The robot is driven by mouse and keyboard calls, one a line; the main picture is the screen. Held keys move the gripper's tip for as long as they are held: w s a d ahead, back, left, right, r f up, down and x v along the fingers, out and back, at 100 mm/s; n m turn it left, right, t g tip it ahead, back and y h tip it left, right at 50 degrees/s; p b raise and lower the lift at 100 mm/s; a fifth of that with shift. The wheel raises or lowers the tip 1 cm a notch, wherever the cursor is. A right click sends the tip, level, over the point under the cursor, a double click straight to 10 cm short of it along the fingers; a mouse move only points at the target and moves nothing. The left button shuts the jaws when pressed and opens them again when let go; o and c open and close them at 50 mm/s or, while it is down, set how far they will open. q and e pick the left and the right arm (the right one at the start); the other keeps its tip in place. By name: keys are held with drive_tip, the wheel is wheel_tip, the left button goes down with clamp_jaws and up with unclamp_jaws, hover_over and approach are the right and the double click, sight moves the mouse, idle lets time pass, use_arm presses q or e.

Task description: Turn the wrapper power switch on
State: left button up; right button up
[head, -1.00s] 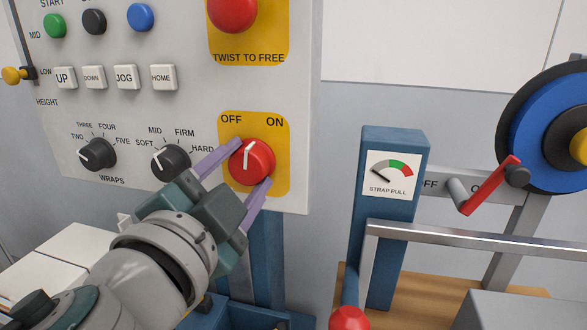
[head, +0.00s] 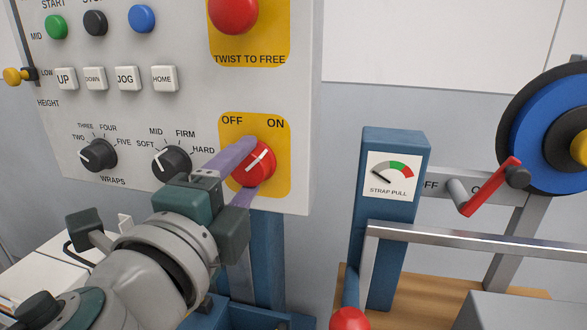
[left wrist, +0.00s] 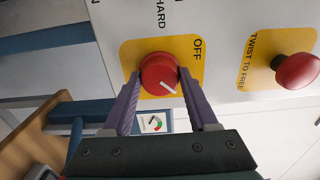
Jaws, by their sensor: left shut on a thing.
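The wrapper power switch (head: 254,163) is a red round knob with a white pointer line on a yellow plate (head: 281,186) marked OFF and ON. In the head view the pointer tilts up and to the right, towards ON. My left gripper (head: 246,170) has its purple fingers on both sides of the knob and is shut on it. The left wrist view also shows the red knob (left wrist: 159,71) between the two fingers (left wrist: 158,95). Part of the knob is hidden by a finger in the head view. My right gripper is not in view.
A red stop button (head: 232,12) is above the switch. Black WRAPS (head: 98,155) and tension (head: 171,160) knobs are to the left, near my gripper.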

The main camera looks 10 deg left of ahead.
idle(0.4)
use_arm(q)
drive_tip(key=o, duration=1.4)
drive_tip(key=s+b, duration=0.2)
drive_tip(key=s, duration=0.8)
drive_tip(key=shift+a, duration=0.2)
